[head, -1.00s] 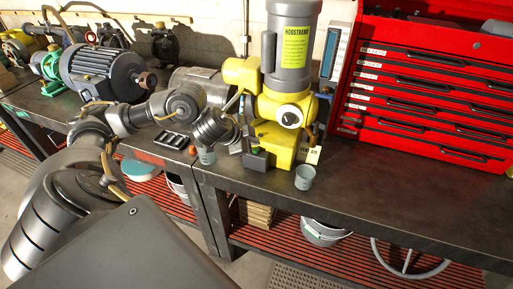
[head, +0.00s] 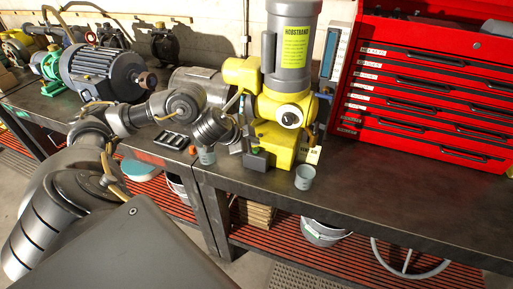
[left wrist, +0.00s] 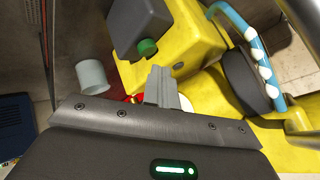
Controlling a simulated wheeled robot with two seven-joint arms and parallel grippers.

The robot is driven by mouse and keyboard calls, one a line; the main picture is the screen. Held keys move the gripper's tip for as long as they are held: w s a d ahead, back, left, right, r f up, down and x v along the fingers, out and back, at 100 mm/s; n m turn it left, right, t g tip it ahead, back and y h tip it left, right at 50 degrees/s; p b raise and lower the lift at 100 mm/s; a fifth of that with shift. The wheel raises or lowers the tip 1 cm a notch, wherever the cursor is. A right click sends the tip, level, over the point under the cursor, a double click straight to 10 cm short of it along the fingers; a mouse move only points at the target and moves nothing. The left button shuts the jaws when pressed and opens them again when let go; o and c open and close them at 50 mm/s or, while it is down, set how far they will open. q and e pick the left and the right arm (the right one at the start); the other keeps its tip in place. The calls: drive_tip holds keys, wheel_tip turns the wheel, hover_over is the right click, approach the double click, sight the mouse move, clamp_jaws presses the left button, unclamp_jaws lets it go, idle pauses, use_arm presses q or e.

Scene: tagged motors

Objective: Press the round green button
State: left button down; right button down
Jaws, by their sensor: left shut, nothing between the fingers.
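The round green button (left wrist: 147,47) sticks out of a dark grey box (left wrist: 140,22) on the yellow machine base in the left wrist view. In the head view the box (head: 256,160) stands at the front left of the yellow machine (head: 285,145), and the button is small and partly hidden by my gripper. My left gripper (left wrist: 160,78) is shut and empty, its fingertips close to the button. In the head view the left gripper (head: 248,138) is just above and beside the box. I cannot tell whether it touches the button. My right gripper is not in view.
Grey cups (head: 305,177) and (head: 206,155) stand near the front edge of the dark bench (head: 400,190). A red tool chest (head: 430,90) is at the right, a blue-grey motor (head: 105,72) at the left. The bench in front of the chest is clear.

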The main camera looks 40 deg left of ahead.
use_arm(q)
drive_tip(key=shift+f, duration=0.1)
idle(0.5)
drive_tip(key=shift+f, duration=0.35)
drive_tip(key=shift+f+b, duration=0.45)
drive_tip(key=shift+f, duration=0.05)
idle(0.6)
drive_tip(key=shift+r, duration=0.1)
drive_tip(key=shift+r+p, duration=0.85)
drive_tip(key=shift+p, duration=0.35)
wheel_tip(320, 180, up, 6)
drive_tip(key=p, duration=0.7)
